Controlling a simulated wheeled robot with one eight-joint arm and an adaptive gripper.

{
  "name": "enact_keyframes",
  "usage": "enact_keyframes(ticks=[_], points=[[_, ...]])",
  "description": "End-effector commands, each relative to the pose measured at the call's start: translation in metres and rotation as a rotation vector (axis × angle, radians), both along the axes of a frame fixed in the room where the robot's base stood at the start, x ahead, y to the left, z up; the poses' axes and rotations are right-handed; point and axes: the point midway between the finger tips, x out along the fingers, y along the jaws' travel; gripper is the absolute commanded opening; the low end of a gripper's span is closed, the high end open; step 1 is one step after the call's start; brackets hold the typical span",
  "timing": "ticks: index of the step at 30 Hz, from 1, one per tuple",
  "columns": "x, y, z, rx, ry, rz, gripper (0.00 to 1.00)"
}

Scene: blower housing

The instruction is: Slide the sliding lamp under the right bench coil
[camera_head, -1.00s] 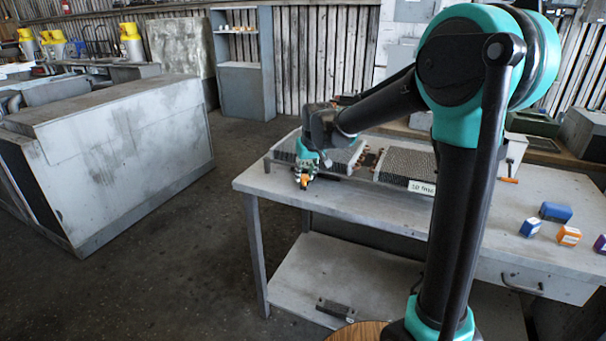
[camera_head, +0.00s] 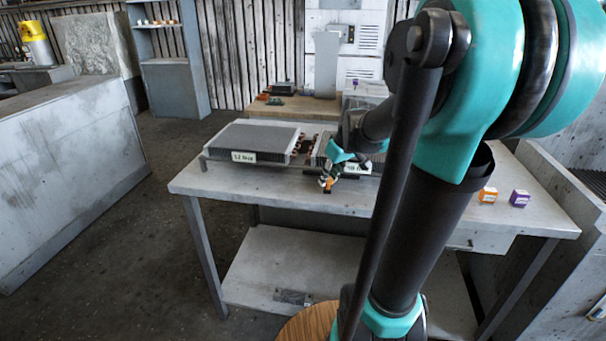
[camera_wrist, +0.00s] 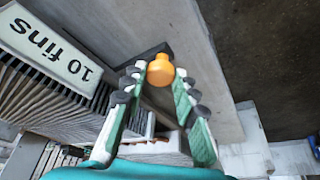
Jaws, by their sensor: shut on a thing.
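The right bench coil is a finned grey block with a "10 fins" label; its fins (camera_wrist: 45,95) fill the left of the wrist view. In the head view it (camera_head: 322,150) is partly hidden behind my arm. My gripper (camera_head: 328,180) is at its front edge, shut on the orange knob (camera_wrist: 160,70) of the sliding lamp. A dark bar (camera_head: 348,174), apparently the lamp's body, lies low at the coil's front edge; how far it reaches under is hidden. The left coil (camera_head: 250,140), labelled "12 fins", sits to the left.
The grey bench (camera_head: 235,185) is bare along its front. An orange box (camera_head: 487,195) and a purple box (camera_head: 520,198) stand at its right. A lower shelf (camera_head: 270,265) is below. My arm hides the bench's middle right.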

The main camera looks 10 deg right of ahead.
Motion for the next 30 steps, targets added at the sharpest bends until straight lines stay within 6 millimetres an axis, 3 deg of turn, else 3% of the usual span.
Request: enact_keyframes(ticks=[3, 12, 18, 30], points=[[-0.010, -0.029, 0.000, 0.000, 0.001, -0.007, 0.00], [-0.027, -0.074, 0.000, 0.001, 0.001, -0.003, 0.00], [-0.031, -0.085, 0.000, 0.001, 0.001, -0.001, 0.00], [-0.032, -0.089, 0.000, -0.005, 0.001, -0.002, 0.00]])
